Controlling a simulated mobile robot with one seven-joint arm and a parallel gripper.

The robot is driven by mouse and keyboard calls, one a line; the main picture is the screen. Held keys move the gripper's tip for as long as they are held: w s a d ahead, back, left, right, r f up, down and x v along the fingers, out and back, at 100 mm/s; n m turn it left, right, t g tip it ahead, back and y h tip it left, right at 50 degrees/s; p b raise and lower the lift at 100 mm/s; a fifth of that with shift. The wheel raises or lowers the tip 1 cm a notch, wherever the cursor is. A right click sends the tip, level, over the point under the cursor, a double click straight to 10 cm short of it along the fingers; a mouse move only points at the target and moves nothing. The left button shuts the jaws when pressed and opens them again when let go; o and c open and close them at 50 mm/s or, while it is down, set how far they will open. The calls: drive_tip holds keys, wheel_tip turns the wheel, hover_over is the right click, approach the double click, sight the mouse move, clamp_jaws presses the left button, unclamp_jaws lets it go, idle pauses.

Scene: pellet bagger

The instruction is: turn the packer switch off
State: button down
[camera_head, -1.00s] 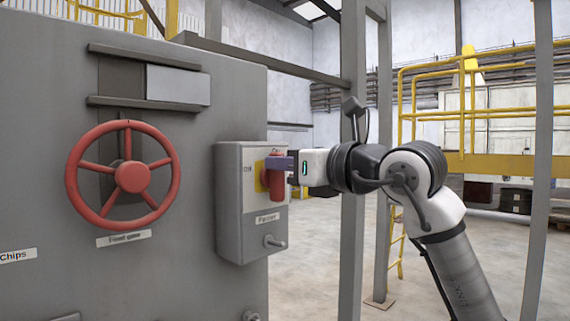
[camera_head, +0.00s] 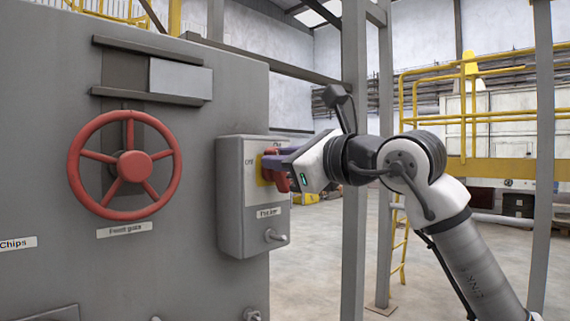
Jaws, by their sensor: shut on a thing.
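The packer switch is a grey box (camera_head: 232,215) on the side of the large grey machine, with a label reading roughly "Packer". Its red handle (camera_head: 279,181) sits on a yellow plate (camera_head: 259,172). Small marks that look like "Off" at the left and "On" at the top are near the plate. My gripper (camera_head: 283,166) comes from the right and is shut on the red handle. It is tilted, and its fingers partly hide the handle, so the handle's exact angle is hard to tell.
A red handwheel (camera_head: 133,167) labelled like "Front gate" is on the machine panel to the left. A grey post (camera_head: 354,200) stands close behind my arm. Yellow railings (camera_head: 480,115) are further back right.

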drive_tip(key=n, duration=0.2)
drive_tip(key=f+n+b, duration=0.1)
drive_tip(key=n, duration=0.1)
drive_tip(key=n+b, duration=0.1)
drive_tip(key=n, duration=0.1)
drive_tip(key=shift+s+a+f, duration=0.25)
drive_tip(key=shift+a+f, duration=0.05)
drive_tip(key=shift+a, duration=0.05)
drive_tip(key=n, duration=0.5)
drive_tip(key=shift+s+a+f+b, duration=0.1)
drive_tip(key=shift+f+b, duration=0.2)
drive_tip(key=shift+b, duration=0.05)
drive_tip(key=shift+n, duration=0.7)
drive_tip(key=c, duration=1.3)
unclamp_jaws()
drive_tip(key=b+v, duration=0.4)
drive_tip(key=v, duration=0.9)
drive_tip(key=shift+s+d, duration=0.2)
drive_tip(key=shift+d, duration=0.1)
drive_tip(key=shift+a, duration=0.1)
